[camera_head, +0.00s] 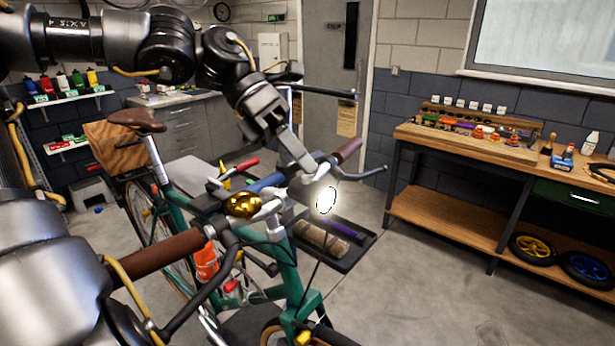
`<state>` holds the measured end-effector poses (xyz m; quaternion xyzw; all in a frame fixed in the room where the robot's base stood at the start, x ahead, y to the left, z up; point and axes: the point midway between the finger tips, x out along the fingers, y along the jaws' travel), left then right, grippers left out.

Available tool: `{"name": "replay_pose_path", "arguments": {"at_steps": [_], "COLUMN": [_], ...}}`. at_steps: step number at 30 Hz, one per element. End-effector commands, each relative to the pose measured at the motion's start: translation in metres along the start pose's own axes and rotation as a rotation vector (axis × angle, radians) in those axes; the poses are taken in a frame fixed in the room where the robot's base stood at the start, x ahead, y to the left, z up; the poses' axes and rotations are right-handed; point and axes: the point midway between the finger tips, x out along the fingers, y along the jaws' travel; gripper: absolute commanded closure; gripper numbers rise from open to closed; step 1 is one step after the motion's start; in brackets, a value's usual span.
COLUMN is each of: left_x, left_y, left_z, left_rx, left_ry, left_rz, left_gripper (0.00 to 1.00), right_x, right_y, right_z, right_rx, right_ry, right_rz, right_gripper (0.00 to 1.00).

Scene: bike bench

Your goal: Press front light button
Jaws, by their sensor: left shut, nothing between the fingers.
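The green bike stands in front of me with its handlebar (270,182) across the middle of the view. The front light (326,200) is a round face with a dark rim, glowing bright white, just below the bar near the far grip. I cannot make out its button. My left gripper (308,166) comes down from above, shut and empty, with its tip just above and slightly left of the light. I cannot tell whether it touches the light or the bar. My right gripper is not in view.
A gold bell (243,204), brown grips and brake levers crowd the bar around the gripper. A dark tray (345,250) lies on the floor behind the bike. A wooden workbench (470,145) stands at the right. The floor between them is clear.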

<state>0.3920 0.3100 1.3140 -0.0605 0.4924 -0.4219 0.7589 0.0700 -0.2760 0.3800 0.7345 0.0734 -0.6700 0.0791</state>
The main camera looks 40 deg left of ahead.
Motion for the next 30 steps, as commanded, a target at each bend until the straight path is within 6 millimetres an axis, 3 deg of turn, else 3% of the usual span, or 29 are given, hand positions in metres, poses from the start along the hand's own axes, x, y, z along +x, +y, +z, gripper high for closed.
{"name": "replay_pose_path", "arguments": {"at_steps": [30], "left_x": [-0.0068], "left_y": [-0.0044], "left_z": [0.0047], "left_rx": [-0.002], "left_ry": [0.0], "left_rz": [0.001], "left_gripper": [1.0], "right_x": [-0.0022], "right_y": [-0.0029], "right_z": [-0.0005], "right_rx": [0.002], "right_ry": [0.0], "right_rz": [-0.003], "right_gripper": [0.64]}}
